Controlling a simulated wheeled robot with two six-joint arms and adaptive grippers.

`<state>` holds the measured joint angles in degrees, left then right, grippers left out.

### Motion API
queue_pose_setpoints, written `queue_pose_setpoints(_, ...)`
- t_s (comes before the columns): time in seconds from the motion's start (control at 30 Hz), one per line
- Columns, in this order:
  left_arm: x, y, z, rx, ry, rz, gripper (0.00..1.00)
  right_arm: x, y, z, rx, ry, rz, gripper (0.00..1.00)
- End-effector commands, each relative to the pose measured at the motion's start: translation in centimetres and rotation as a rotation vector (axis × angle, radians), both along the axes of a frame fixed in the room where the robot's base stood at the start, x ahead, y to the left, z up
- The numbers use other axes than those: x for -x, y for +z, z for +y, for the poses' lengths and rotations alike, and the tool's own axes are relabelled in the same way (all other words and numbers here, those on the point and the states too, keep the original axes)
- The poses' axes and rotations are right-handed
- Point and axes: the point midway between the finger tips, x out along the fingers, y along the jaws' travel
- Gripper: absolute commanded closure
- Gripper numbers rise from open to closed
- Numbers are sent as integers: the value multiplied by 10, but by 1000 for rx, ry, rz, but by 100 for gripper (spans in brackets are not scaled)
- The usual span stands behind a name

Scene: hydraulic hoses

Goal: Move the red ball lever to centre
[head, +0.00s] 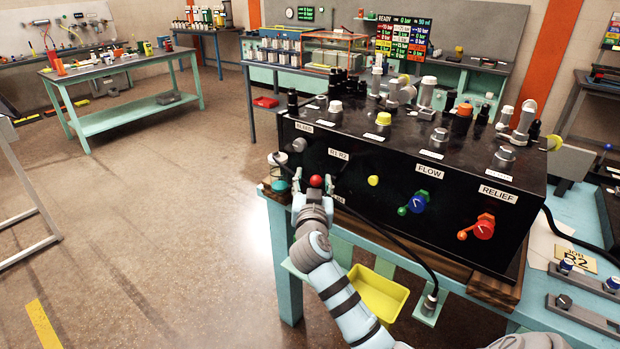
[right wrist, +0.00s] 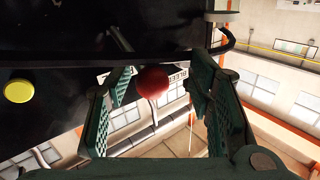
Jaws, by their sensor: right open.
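The red ball lever (head: 316,181) is at the left end of the black box's front face in the head view. In the right wrist view the red ball (right wrist: 152,82) sits between the two green ribbed finger pads, with a gap on either side. My right gripper (head: 313,190) is open around the ball, coming from below and in front. The right wrist view shows the gripper (right wrist: 160,105) with its fingers spread. The lever's shaft is mostly hidden behind the ball and gripper. My left gripper is in neither view.
The black box (head: 400,195) carries a yellow knob (head: 373,181), a blue FLOW knob (head: 420,201) and a red RELIEF knob (head: 483,229) to the right. A black hose (head: 400,243) hangs across its front. A yellow bin (head: 378,293) is below. Floor at left is clear.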

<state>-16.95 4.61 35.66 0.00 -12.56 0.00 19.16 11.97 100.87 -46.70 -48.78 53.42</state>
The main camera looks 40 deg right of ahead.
Motion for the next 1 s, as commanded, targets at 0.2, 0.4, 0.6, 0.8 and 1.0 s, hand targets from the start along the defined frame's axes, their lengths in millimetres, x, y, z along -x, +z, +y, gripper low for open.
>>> queue_pose_setpoints(0.2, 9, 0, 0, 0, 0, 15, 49, 5, 1, -8, 1, -12, -3, 56)
queue_pose_setpoints(0.4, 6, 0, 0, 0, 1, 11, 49, 6, 1, -10, 2, -14, -2, 81)
queue_pose_setpoints(0.6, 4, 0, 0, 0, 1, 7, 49, 5, 0, -9, 0, -13, -1, 100)
queue_pose_setpoints(0.8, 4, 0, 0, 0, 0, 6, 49, 5, -1, -8, -2, -13, 1, 100)
queue_pose_setpoints(1.0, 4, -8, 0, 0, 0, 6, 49, 5, -6, -8, 8, -13, -1, 100)
